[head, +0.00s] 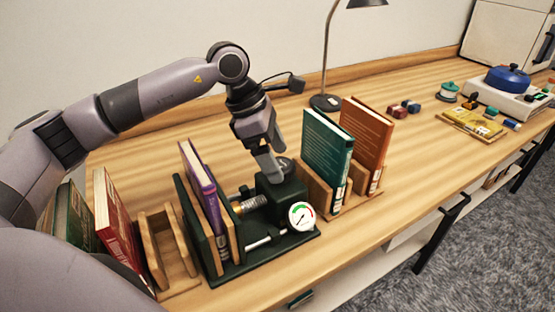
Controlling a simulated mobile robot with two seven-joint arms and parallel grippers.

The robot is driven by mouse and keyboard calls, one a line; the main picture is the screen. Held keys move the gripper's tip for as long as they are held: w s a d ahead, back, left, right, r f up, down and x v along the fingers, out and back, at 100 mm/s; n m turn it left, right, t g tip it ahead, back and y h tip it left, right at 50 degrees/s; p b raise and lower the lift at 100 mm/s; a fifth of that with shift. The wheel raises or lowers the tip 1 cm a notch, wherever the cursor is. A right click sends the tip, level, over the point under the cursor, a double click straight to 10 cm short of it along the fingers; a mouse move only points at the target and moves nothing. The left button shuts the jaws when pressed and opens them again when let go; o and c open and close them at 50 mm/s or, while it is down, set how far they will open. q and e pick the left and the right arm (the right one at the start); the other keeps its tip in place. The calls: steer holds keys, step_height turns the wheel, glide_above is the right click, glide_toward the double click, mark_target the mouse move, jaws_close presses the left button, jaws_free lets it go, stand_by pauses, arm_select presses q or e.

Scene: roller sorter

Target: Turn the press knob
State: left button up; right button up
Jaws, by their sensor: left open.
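The book press (293,237) is a dark green device on the wooden desk, with a dial gauge (301,216) at its front and a coiled screw (251,204) at its middle. A purple book (205,190) stands between its wooden boards. A dark round knob (284,166) sits on top of the press's block (284,195). My left gripper (272,172) points down at the knob with its fingers open, beside or around it; I cannot tell whether they touch. The fingers partly hide the knob. My right gripper is not in view.
A teal book (327,158) and a brown book (367,143) stand in wooden holders right of the press. An empty wooden holder (157,252) and a red book (116,225) stand left. A lamp (325,102) rises behind. The desk's front right is clear.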

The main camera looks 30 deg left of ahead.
arm_select(q)
steer(key=v, duration=0.5)
steer(key=shift+a+r+b, duration=0.15)
steer(key=shift+r+b, duration=0.15)
